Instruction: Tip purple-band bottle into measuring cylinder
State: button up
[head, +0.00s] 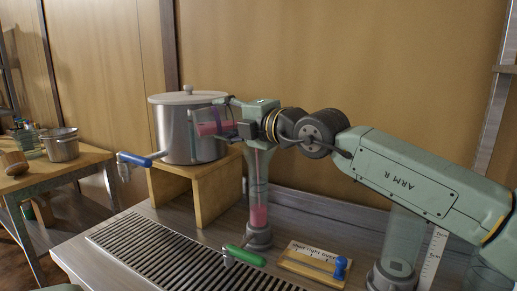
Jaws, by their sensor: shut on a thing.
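My gripper (240,124) is shut on a clear bottle (197,124) with pink liquid inside. The bottle lies nearly on its side, high above the bench, with a purple band partly visible near the fingers. Its mouth is hidden behind my gripper. The measuring cylinder (258,190) stands upright on a grey base, below and slightly right of the bottle. Pink liquid fills its lower part. A thin pink streak runs down its upper part, below my gripper. My gripper hides the cylinder's rim.
A lidded metal pot (180,140) with a blue-handled tap stands on a wooden stand (195,192), close behind the bottle. A green-handled tap (245,256), slotted grate (165,255) and small labelled board (312,264) lie in front. Another clear cylinder (400,243) stands at right under my arm.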

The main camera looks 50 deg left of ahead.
jog(key=shift+w+r+m+y+b, duration=0.25)
jog(key=shift+r+m+y+b, duration=0.15)
jog(key=shift+m+b, duration=0.9)
dwell(1.0)
jog(key=shift+r, duration=0.15)
dwell(0.6)
